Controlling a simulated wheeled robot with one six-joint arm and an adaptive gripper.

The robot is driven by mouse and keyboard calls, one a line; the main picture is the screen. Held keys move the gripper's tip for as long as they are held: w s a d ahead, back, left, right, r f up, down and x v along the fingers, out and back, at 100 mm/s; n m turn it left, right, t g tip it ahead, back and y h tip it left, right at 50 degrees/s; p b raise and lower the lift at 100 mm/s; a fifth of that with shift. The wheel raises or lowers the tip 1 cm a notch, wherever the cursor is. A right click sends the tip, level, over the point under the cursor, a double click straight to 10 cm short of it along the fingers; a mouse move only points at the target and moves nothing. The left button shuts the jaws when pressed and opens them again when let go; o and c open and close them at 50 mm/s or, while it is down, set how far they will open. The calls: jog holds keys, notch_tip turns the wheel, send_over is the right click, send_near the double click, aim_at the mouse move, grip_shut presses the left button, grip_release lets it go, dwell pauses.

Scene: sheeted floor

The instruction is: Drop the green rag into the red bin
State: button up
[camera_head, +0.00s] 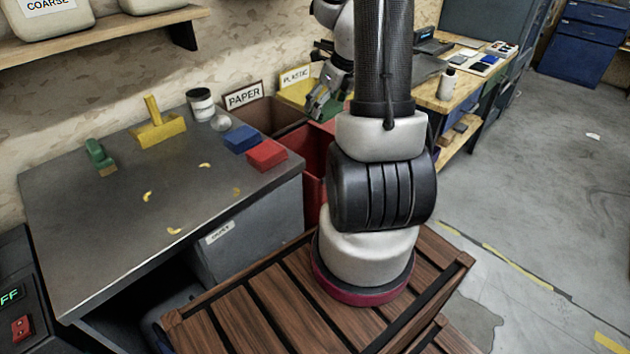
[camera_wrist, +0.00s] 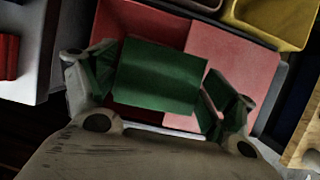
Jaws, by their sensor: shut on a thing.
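In the wrist view my gripper (camera_wrist: 157,88) is shut on the green rag (camera_wrist: 160,72), which shows as a flat green piece between the two fingers. Below it is the red bin (camera_wrist: 235,52), with its red inside showing around the rag. In the head view my gripper (camera_head: 322,102) is above the bins, and the red bin (camera_head: 314,160) stands beside the grey table, partly hidden behind my arm. The gap between rag and bin floor is hard to judge.
The paper bin (camera_head: 275,117) and the yellow plastic bin (camera_head: 297,88) stand behind the red one.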

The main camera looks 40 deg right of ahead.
jog(key=shift+w+f, duration=0.1)
jog(key=shift+f, duration=2.85)
jog(key=o, duration=0.9)
jog(key=shift+o, duration=0.2)
jog(key=shift+r, duration=0.1)
jog(key=v, duration=1.2)
